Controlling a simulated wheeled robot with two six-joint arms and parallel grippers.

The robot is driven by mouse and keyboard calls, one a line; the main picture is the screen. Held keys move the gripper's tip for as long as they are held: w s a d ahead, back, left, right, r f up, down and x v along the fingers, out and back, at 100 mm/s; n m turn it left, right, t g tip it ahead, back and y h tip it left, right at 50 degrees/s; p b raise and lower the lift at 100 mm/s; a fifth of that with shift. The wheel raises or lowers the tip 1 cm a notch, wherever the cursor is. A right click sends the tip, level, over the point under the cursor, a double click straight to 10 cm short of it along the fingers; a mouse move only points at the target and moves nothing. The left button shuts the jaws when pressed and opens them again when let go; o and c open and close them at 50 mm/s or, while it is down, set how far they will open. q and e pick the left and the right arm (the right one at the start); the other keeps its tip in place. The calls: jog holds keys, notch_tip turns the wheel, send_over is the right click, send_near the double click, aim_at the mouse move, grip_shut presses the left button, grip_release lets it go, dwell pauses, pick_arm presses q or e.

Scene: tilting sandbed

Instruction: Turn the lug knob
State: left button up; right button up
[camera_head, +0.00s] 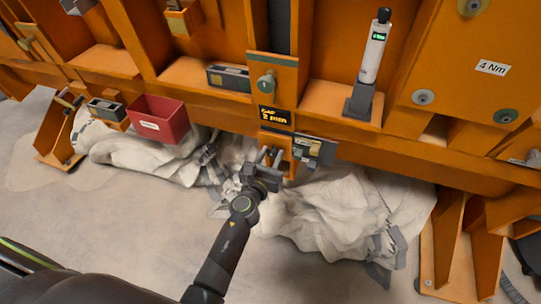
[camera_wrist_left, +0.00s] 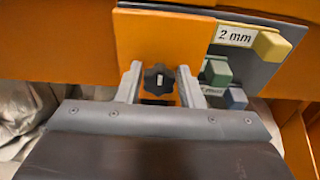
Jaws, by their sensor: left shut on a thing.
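The lug knob (camera_wrist_left: 158,79) is a black, lobed star knob with a small pale mark at its centre. It sits on an orange plate (camera_wrist_left: 160,35) in the left wrist view. My left gripper (camera_wrist_left: 158,84) has one grey finger on each side of the knob and is shut on it. In the head view my left gripper (camera_head: 270,157) reaches up to the orange frame below the "GAP 2 mm" label (camera_head: 275,116). There the knob is too small or hidden to make out. My right gripper is not in view.
Beside the knob, a grey holder carries a "2 mm" tag (camera_wrist_left: 235,36) and yellow, green and blue blocks (camera_wrist_left: 236,98). A red bin (camera_head: 160,119) hangs at left. A white handheld tool (camera_head: 374,52) stands at right. Crumpled pale sheeting (camera_head: 330,210) lies below the frame.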

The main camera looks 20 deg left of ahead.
pick_arm(q)
jog(key=shift+c, duration=0.9)
